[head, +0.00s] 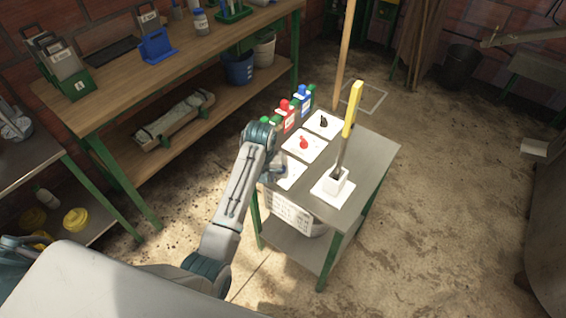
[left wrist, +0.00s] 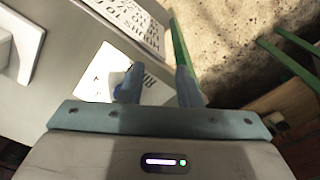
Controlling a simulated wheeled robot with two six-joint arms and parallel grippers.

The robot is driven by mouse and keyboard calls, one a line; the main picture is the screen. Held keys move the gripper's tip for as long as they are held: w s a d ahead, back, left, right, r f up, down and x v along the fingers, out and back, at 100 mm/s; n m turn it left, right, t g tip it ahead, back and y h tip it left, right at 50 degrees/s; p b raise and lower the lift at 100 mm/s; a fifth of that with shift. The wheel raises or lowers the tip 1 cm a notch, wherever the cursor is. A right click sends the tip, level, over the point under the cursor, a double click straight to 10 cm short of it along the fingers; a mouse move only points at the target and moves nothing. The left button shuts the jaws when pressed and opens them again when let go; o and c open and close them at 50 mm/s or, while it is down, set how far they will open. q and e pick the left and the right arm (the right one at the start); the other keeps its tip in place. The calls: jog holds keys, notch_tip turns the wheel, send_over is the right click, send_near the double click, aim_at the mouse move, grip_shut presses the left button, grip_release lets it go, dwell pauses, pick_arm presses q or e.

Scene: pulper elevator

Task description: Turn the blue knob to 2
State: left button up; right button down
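The blue knob (left wrist: 122,88) shows only in part in the left wrist view, on a white plate (left wrist: 97,80) beside the left-hand finger. Its pointer and most of the plate's marks are hidden, so I cannot tell its setting. My left gripper (left wrist: 157,72) is open, its fingers apart, low over the plate's edge. I cannot tell whether a finger touches the knob. In the head view the left gripper (head: 275,171) covers the knob on the nearest plate (head: 293,174) of the small grey table (head: 366,160). My right gripper is not in view.
A red knob (head: 303,143) and a black knob (head: 323,123) sit on neighbouring plates. A wooden workbench (head: 200,50) stands behind, left.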

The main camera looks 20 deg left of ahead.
pick_arm(q)
jog(key=w+d+r, duration=0.3)
jog(key=w+r, duration=0.5)
jog(key=r, duration=0.1)
jog(key=shift+n+g, duration=0.4)
notch_tip(320, 180, down, 11)
jog(key=shift+w+a+f+p, duration=0.1)
jog(key=shift+p, duration=1.05)
grip_shut()
